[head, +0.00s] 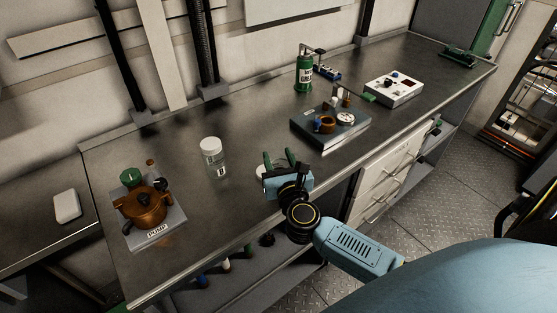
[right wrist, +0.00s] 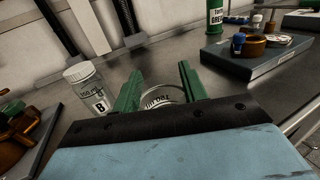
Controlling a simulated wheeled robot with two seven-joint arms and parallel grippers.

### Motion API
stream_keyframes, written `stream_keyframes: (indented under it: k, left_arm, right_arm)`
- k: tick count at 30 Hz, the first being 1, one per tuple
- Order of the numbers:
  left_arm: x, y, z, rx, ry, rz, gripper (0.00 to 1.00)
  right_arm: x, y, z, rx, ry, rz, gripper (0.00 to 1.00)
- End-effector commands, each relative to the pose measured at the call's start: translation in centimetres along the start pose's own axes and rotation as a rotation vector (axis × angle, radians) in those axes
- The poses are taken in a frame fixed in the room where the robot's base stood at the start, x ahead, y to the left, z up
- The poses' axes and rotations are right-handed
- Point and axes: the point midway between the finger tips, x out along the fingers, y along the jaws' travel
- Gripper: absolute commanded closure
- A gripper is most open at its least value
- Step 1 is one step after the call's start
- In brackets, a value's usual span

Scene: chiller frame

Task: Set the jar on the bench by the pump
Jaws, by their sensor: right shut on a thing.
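The pump (head: 143,208) is a copper-brown body on a grey base marked PUMP, at the bench's left end. Part of it shows in the right wrist view (right wrist: 14,132). My right gripper (head: 278,162) is over the front part of the bench (head: 190,212), right of the pump. Its green fingers are shut on a pale, round, jar-like thing with a printed label (right wrist: 160,97). The gripper hides much of it, and I cannot tell whether it touches the bench. A clear jar with a white lid, marked B (head: 214,162), stands upright between pump and gripper. My left gripper is out of view.
A dark blue tray-like block (head: 350,133) with small parts lies to the right. A green bottle (head: 304,75) and a white control box (head: 394,90) stand behind it. A green knob (head: 131,177) is behind the pump. Bare bench lies between pump and jar B.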

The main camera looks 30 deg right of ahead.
Motion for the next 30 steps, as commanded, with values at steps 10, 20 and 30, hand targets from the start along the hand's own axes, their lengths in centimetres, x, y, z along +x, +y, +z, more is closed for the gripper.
stream_keyframes:
  k: [10, 20, 30]
  left_arm:
    - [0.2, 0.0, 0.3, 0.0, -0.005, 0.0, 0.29]
    - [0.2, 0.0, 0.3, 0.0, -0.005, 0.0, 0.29]
    - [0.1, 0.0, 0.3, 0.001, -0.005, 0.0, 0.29]
  right_arm:
    - [0.0, 0.0, -0.2, 0.0, -0.001, -0.001, 0.51]
    - [0.0, 0.0, -0.2, -0.001, -0.001, 0.0, 0.35]
    - [-2.9, 0.0, 0.0, 0.001, 0.002, 0.0, 0.35]
